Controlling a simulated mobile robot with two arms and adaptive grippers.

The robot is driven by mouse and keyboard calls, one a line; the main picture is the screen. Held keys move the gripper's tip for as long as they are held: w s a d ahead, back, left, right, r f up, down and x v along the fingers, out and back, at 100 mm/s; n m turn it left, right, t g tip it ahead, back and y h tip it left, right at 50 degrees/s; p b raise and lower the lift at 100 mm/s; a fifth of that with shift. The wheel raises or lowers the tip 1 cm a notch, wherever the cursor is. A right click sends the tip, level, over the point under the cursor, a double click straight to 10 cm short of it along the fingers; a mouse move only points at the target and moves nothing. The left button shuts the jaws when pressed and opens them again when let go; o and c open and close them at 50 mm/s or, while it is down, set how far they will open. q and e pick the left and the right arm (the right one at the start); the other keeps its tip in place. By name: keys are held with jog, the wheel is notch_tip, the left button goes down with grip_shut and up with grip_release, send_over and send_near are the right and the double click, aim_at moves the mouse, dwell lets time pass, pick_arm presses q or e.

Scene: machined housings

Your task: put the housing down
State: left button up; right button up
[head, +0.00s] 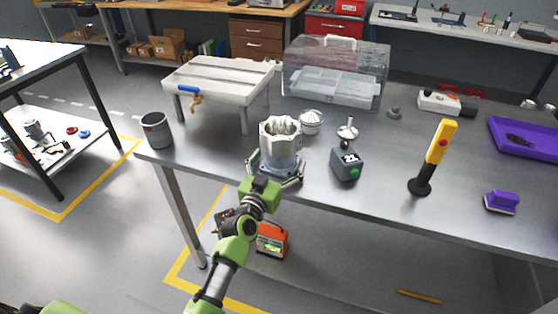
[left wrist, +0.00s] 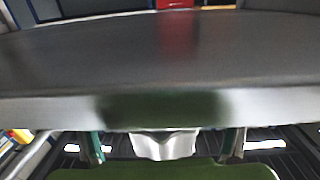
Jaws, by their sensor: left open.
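The housing (head: 280,135), a pale metal part with a scalloped, open top, stands upright at the front edge of the grey table (head: 220,158). My left gripper (head: 276,174) is at its near side, low down. Its fingers are open, one to each side of the housing. In the left wrist view, a pale metal part of the housing (left wrist: 166,145) shows between the two spread fingertips (left wrist: 163,146), with gaps on both sides. The housing's underside is hidden by the gripper, so its contact with the table cannot be seen. My right gripper is not in view.
A grey cup (head: 156,130) stands left. A white-topped stand (head: 218,80) and a clear case (head: 335,72) are behind.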

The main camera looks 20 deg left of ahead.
pick_arm(q)
jog(key=s, duration=1.2)
jog(key=shift+a, duration=0.35)
jog(key=s+d+f+g, duration=0.1)
jog(key=s+f+g, duration=0.1)
jog(key=f, duration=0.8)
jog(key=s+d+f+g, duration=0.1)
jog(key=s+f+g, duration=0.1)
jog(key=f, duration=0.7)
jog(key=s+f+m+g, duration=0.1)
jog(key=s+f+g, duration=0.2)
jog(key=s+f, duration=0.6)
jog(key=s+f+g, duration=0.3)
jog(key=s+f, duration=0.2)
jog(key=f, duration=0.7)
jog(key=s+a+f+g, duration=0.1)
jog(key=s+f, duration=0.4)
jog(key=s, duration=0.5)
jog(key=s+a+f+g, duration=0.2)
jog(key=s+f, duration=0.3)
jog(key=s, duration=0.5)
jog(key=s+a+f+g+y, duration=0.1)
jog(key=s+f+g, duration=0.3)
jog(key=s, duration=0.6)
jog(key=shift+s+a+f+m, duration=0.2)
jog(key=shift+a+f+m, duration=0.25)
jog(key=shift+f, duration=0.3)
